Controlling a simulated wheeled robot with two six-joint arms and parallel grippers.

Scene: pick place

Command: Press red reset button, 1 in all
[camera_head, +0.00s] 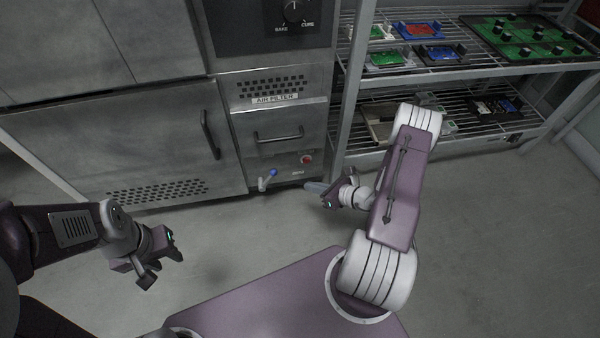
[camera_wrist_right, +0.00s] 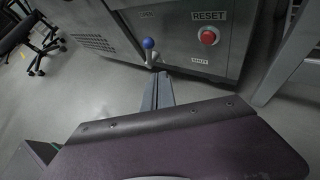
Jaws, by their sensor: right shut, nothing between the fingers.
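The red reset button (camera_head: 307,159) sits low on the front of the steel cabinet, at its right side. In the right wrist view the red button (camera_wrist_right: 208,36) is under a RESET label and stands clear of my gripper. My right gripper (camera_head: 308,186) is shut and empty, in front of and below the button, not touching it. Its fingers (camera_wrist_right: 158,90) point toward the cabinet in the right wrist view. My left gripper (camera_head: 166,264) is at the left over the floor, far from the button; its jaw opening is unclear.
A lever with a blue knob (camera_head: 273,173) sticks out left of the button; the knob (camera_wrist_right: 148,43) also shows in the right wrist view. A drawer handle (camera_head: 279,136) is above. A wire shelf (camera_head: 480,70) with circuit boards stands at right. The floor in front is clear.

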